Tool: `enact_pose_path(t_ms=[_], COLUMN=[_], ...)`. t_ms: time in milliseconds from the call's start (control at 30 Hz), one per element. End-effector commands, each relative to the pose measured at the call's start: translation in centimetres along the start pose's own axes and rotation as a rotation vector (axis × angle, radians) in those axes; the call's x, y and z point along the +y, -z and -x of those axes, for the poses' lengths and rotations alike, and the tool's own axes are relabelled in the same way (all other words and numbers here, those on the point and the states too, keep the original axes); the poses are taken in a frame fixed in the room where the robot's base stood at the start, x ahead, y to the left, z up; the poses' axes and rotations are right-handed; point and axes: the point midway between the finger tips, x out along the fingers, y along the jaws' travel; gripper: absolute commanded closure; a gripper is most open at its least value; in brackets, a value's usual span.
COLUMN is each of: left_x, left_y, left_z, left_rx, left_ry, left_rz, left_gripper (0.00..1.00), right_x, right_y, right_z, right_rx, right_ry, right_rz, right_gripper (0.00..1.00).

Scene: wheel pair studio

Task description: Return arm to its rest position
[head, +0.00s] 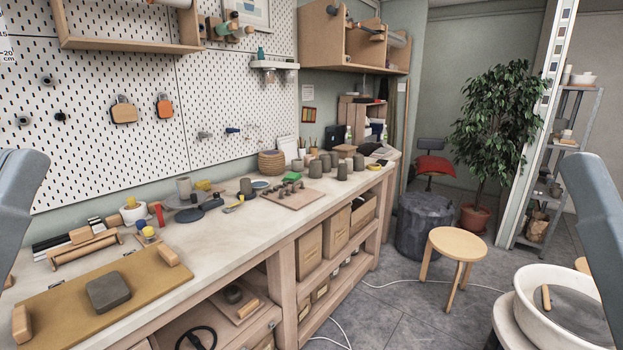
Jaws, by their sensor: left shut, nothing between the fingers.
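A smooth grey part of my left arm (20,195) shows at the left edge, in front of the pegboard and above the left end of the workbench (250,228). A matching grey part of my right arm (596,220) shows at the right edge, in front of the shelf rack and the wheel. The fingers of both grippers are outside the picture. No object is seen held by either arm.
On the bench's near end, a brown board (70,312) carries a dark grey clay block (108,291). Behind it stand tools, pots and a wooden board (290,195). A wooden stool (458,243) and a white-rimmed wheel basin (523,295) stand right. Floor between is open, crossed by cables.

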Motion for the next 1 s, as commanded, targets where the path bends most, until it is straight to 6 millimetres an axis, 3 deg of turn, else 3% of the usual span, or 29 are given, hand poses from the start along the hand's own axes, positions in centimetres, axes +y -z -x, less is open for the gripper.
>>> enact_pose_path(t_ms=[33, 200, 300, 433, 1000], left_x=[0.0, -0.1, -0.1, -0.1, -0.1], left_y=[2.9, 7.9, 9.7, 10.6, 10.3], left_z=[-3.2, -8.7, -10.7, -11.7, -11.4], left_rx=[-0.001, -0.001, -0.002, -0.002, -0.002], left_ry=[0.001, 0.002, 0.002, 0.003, 0.003], left_rz=[-0.001, -0.003, -0.004, -0.005, -0.005], left_gripper=[1.00, 1.00, 1.00, 1.00, 1.00], right_x=[0.0, 0.0, 0.0, 0.1, 0.1], right_y=[2.9, 7.9, 9.8, 10.6, 10.3], right_z=[-3.2, -8.7, -10.7, -11.7, -11.4], right_rx=[-0.001, -0.001, -0.001, -0.002, -0.003], right_ry=[0.000, 0.000, 0.000, 0.000, 0.000], right_rz=[0.000, 0.000, 0.000, 0.000, 0.000], right_gripper=[0.26, 0.26, 0.26, 0.26, 0.26])
